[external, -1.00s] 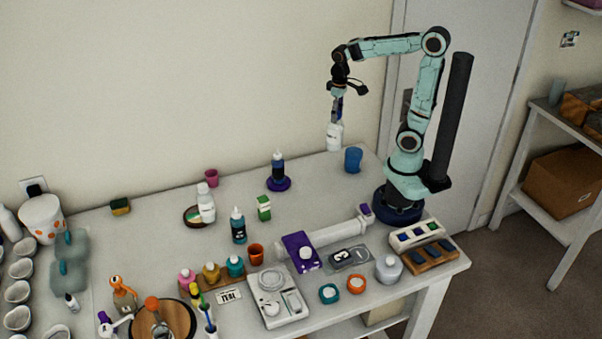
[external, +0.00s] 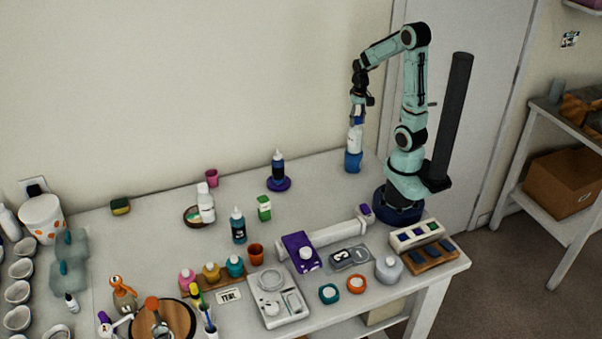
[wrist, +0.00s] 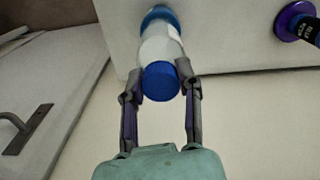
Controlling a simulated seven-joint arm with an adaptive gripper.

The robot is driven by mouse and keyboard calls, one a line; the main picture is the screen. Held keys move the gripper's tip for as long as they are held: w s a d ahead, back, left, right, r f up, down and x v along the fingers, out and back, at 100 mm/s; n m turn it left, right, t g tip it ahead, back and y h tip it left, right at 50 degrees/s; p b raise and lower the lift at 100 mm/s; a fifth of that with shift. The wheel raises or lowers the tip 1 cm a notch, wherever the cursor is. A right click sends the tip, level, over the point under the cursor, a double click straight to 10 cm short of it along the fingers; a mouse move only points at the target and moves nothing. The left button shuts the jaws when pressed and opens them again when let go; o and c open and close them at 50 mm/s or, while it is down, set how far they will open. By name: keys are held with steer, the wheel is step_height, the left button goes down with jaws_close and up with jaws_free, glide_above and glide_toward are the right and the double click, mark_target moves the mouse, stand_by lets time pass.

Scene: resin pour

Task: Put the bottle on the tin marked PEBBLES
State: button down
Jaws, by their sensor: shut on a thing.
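My gripper (external: 357,120) points down at the back right of the table and is shut on a white bottle with a blue cap. The bottle (external: 354,138) is upright, right above the blue tin (external: 353,163), and its lower end overlaps the tin's top in the external view. I cannot tell whether it touches. In the wrist view the fingers (wrist: 161,85) flank the blue cap, with the white bottle (wrist: 160,45) below it and the blue tin (wrist: 158,14) partly showing past its base. No marking on the tin is readable.
A dark bottle on a purple base (external: 278,184) stands to the left. A white bottle (external: 206,205) stands farther left by a round dish. A white tube (external: 325,233), a scale (external: 278,297) and paint pots lie in front. The table around the blue tin is clear.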

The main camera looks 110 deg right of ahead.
steer(key=shift+f, duration=0.2)
steer(key=c, duration=0.8)
jaws_free()
steer(key=shift+o, duration=0.2)
step_height(320, 180, up, 12)
steer(key=shift+r, duration=0.15)
steer(key=shift+w, duration=0.1)
